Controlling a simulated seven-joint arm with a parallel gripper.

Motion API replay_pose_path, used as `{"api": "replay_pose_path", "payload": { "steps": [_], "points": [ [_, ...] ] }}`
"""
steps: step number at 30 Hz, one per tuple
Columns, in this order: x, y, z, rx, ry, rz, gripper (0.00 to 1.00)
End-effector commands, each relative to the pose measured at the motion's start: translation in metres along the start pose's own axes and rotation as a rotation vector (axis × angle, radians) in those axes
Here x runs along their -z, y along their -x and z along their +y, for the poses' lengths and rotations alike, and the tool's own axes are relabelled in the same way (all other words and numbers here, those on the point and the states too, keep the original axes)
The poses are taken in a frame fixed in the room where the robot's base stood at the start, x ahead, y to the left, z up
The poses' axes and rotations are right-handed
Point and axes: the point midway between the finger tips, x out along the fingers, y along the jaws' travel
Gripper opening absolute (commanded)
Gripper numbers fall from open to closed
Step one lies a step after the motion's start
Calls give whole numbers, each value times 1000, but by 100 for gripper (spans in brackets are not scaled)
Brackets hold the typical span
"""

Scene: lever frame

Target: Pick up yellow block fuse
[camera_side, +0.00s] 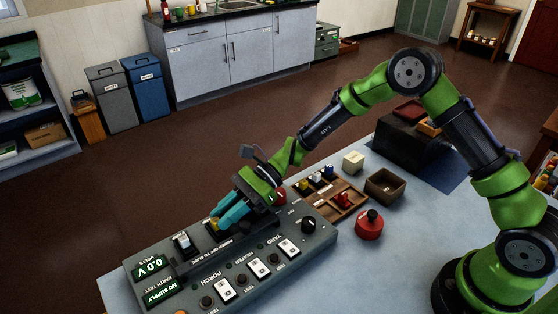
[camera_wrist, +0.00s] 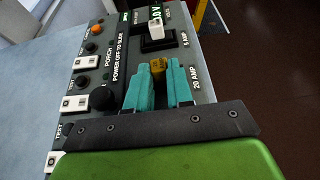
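The yellow block fuse (camera_wrist: 158,66) shows between the tips of my gripper's teal fingers in the wrist view. In the side view, a small patch of its yellow (camera_side: 214,224) shows by the fingertips, over the grey control panel (camera_side: 318,238). My gripper (camera_wrist: 158,76) points down at the panel, beside the 20 AMP label. The fingers are parted by about the block's width, one on each side. I cannot tell whether they press on it. The fingers hide its lower part and whatever it rests in.
A white block fuse (camera_wrist: 156,28) stands upright by the 5 AMP label. A wooden tray (camera_side: 325,207) holds several coloured pieces. A red button (camera_side: 369,223), a brown open box (camera_side: 385,186) and a cream block (camera_side: 353,161) stand on the table. Bare table lies at the front right.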

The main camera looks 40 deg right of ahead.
Motion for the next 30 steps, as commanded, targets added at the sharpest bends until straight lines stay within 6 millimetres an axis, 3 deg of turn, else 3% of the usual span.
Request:
{"api": "replay_pose_path", "payload": {
  "steps": [1, 4, 14, 24, 30],
  "points": [
    [0, 0, 0, 0, 0, 0, 13],
    [0, 0, 0, 0, 0, 0, 0],
    [-5, 2, 0, 0, 2, 0, 0],
    [-64, 26, 0, 2, 5, -1, 0],
    [-88, 37, 0, 1, 2, 0, 0]
  ]
}}
